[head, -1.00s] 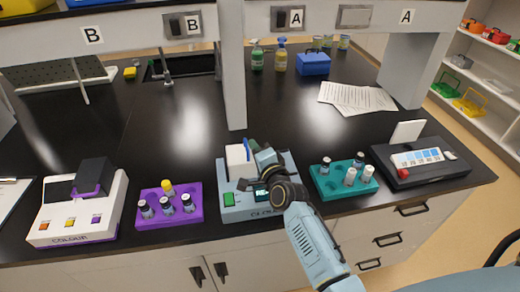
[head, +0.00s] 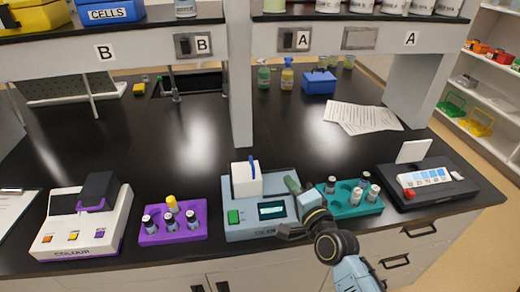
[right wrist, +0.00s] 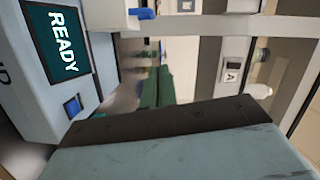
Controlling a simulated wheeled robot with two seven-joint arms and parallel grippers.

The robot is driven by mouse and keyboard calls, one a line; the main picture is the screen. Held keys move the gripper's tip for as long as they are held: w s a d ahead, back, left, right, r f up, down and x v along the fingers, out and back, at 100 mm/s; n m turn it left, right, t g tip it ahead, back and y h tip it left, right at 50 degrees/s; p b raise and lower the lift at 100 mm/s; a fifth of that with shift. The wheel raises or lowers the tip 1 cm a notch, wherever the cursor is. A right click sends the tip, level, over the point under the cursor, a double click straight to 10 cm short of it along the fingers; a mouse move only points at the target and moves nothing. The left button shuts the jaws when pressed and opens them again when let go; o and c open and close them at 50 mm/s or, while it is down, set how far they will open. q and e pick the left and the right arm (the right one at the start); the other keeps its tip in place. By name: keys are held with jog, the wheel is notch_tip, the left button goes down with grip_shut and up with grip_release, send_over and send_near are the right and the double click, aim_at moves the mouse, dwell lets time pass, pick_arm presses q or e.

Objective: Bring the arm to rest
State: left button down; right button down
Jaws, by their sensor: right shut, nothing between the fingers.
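My right gripper (head: 292,184) reaches in from the lower right in the head view, at the right side of the pale blue-grey instrument (head: 240,232). Its green fingers, also seen in the right wrist view (right wrist: 157,88), are together with nothing between them. The instrument has a green button, a white upright part (head: 246,181) with a blue top, and a dark screen (head: 272,210) that reads READY in the right wrist view (right wrist: 60,42). Whether the gripper touches the instrument is hard to tell. My left gripper is not in view.
A teal rack (head: 340,211) with several vials stands just right of my gripper. A purple rack (head: 190,233) and white instrument (head: 55,241) stand left. A black case (head: 456,190) is at right. A shelf post (head: 241,100) rises behind. The middle bench is mostly clear.

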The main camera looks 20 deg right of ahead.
jog(key=s+a+f+n+g+y, duration=0.1)
jog(key=s+a+f+n+g, duration=0.3)
jog(key=s+n, duration=0.35)
jog(key=s+a+f+n+g+y, duration=0.1)
jog(key=s+a+f+n+g, duration=0.15)
jog(key=s+n+g, duration=0.55)
jog(key=s+d+f+n+g+h, duration=0.1)
jog(key=s+d+n+g+h, duration=0.1)
jog(key=s, duration=0.8)
notch_tip(320, 180, down, 30)
jog(key=f+g+b, duration=0.1)
jog(key=b, duration=0.5)
jog(key=s+d+f+b, duration=0.1)
jog(key=s+f+b, duration=0.1)
jog(key=s+f, duration=0.6)
jog(key=s+d+f+g+b, duration=0.1)
jog(key=s+f+b, duration=0.1)
jog(key=s+f, duration=0.7)
notch_tip(320, 180, down, 3)
jog(key=shift+s+d+r+b, duration=0.2)
jog(key=shift+d+b, duration=0.2)
